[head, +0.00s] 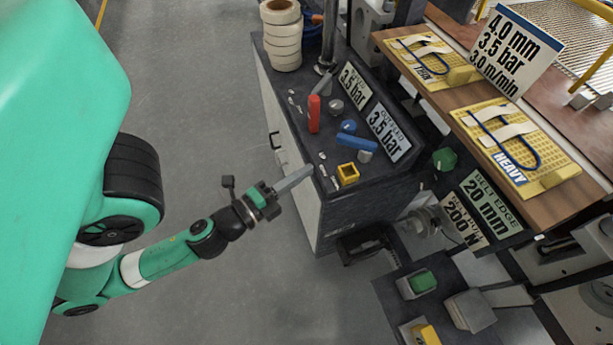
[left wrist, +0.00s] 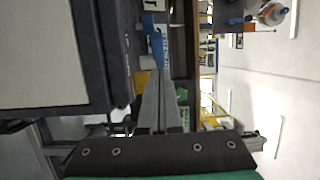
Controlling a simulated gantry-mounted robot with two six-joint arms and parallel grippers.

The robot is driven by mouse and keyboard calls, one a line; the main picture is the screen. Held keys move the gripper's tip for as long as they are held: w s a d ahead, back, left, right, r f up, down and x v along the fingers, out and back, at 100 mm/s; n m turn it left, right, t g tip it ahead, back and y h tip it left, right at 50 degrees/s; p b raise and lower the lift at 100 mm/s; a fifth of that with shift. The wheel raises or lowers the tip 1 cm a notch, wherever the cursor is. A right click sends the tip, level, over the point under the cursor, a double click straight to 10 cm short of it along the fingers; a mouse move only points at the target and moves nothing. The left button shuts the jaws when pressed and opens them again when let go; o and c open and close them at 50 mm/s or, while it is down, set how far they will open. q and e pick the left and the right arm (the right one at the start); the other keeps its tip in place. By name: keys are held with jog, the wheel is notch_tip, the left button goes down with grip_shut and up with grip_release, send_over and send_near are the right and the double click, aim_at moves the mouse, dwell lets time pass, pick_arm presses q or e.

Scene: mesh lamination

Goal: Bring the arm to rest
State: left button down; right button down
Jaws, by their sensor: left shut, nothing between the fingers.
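My left gripper (head: 293,179) comes in from the lower left in the head view. Its grey fingers are shut together with nothing between them. The fingertips are in the air beside the near edge of the dark-topped cabinet (head: 328,205), close to its front corner. In the left wrist view the shut fingers (left wrist: 159,100) point away from the camera, with the cabinet's dark side at the left. My right gripper is not in view.
The cabinet top holds a red lever (head: 314,114), a blue handle (head: 357,142), a yellow block (head: 347,173) and a stack of tape rolls (head: 282,35). A wooden shelf (head: 462,105) carries yellow boards at the right. Grey floor (head: 205,90) is clear left of the cabinet.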

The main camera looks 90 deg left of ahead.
pick_arm(q)
jog(key=shift+a+v, duration=0.2)
jog(key=shift+v, duration=1.1)
jog(key=shift+s, duration=0.15)
